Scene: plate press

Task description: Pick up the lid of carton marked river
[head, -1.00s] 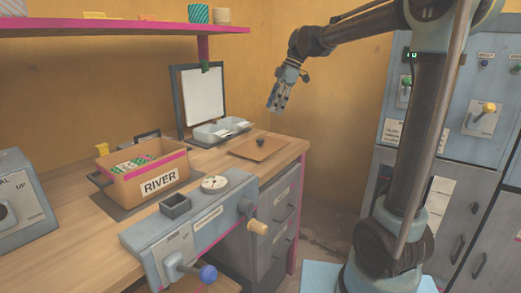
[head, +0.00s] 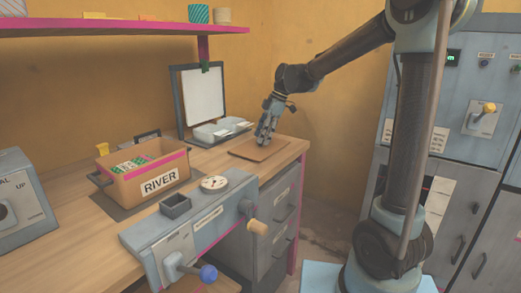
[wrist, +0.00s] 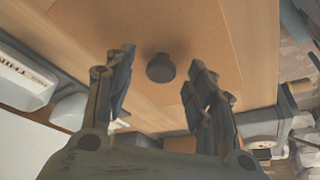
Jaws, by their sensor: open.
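The carton marked RIVER (head: 143,177) stands open on the bench in the head view, with green and white things inside. A flat brown lid (head: 245,149) lies apart from it near the bench's right end. In the wrist view the lid (wrist: 205,35) has a dark round knob (wrist: 160,68). My gripper (head: 264,141) is over the lid, pointing down. In the wrist view my gripper (wrist: 160,80) is open, with one finger on each side of the knob and gaps between. The knob is hidden behind the gripper in the head view.
A grey tray (head: 212,134) and an upright framed white board (head: 203,95) stand behind the lid. A grey press device with a dial (head: 214,184) and knobbed handles sits at the bench front. A pink-edged shelf (head: 120,28) hangs above the bench.

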